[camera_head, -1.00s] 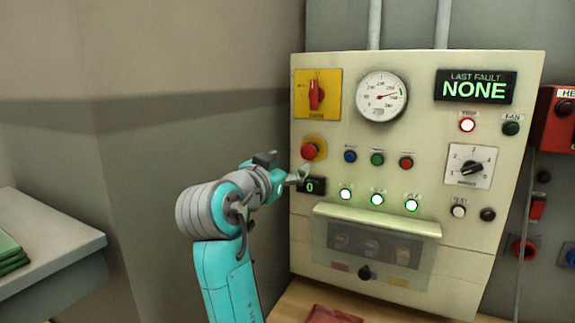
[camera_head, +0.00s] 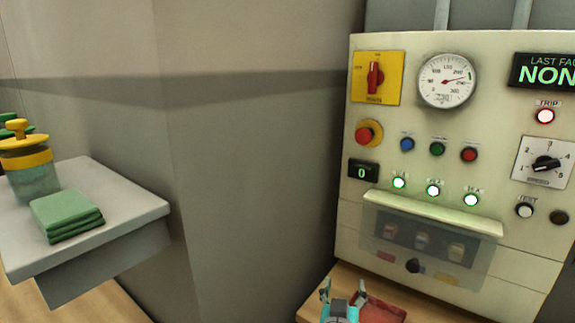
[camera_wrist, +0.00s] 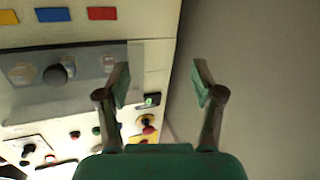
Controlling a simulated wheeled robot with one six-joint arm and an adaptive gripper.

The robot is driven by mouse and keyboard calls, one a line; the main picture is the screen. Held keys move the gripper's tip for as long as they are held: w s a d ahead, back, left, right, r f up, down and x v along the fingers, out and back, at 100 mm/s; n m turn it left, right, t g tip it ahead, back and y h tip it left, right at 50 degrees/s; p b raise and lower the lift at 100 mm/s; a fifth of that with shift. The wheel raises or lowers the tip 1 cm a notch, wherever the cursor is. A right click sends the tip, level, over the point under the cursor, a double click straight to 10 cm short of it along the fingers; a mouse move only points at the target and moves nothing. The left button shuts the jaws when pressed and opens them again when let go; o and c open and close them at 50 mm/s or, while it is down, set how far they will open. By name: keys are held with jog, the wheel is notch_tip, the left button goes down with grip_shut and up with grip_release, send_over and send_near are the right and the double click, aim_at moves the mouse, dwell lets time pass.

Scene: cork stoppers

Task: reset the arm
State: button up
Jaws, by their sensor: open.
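My gripper (camera_head: 342,292) shows at the bottom of the head view, low in front of the panel and above the wooden surface. In the wrist view my gripper (camera_wrist: 162,84) has its two green-padded fingers spread wide, with nothing between them. It is open and empty. The control panel (camera_head: 343,230) stands to the right, and in the wrist view the panel (camera_wrist: 155,25) appears upside down on the left. Most of my arm is out of the head view.
A grey shelf (camera_head: 140,206) at the left holds folded green cloths (camera_head: 67,212) and a yellow-lidded jar (camera_head: 30,165). A reddish item (camera_head: 385,311) lies on the wooden surface (camera_head: 312,305) below the panel. The wall corner between shelf and panel is clear.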

jog(key=s+d+f+n+g+y, duration=0.1)
jog(key=s+d+f+n+y, duration=0.1)
jog(key=s+f, duration=0.8)
jog(key=s+d+f+n+y, duration=0.1)
jog(key=s+f+y, duration=0.2)
jog(key=s+f, duration=0.7)
jog(key=s+d+r, duration=0.1)
jog(key=s+r, duration=0.2)
jog(key=s, duration=1.2)
jog(key=s+d+r+m+g, duration=0.1)
jog(key=s+r, duration=0.1)
jog(key=s, duration=1.3)
jog(key=shift+s+d+r, duration=0.3)
jog(key=shift+s+r, duration=0.1)
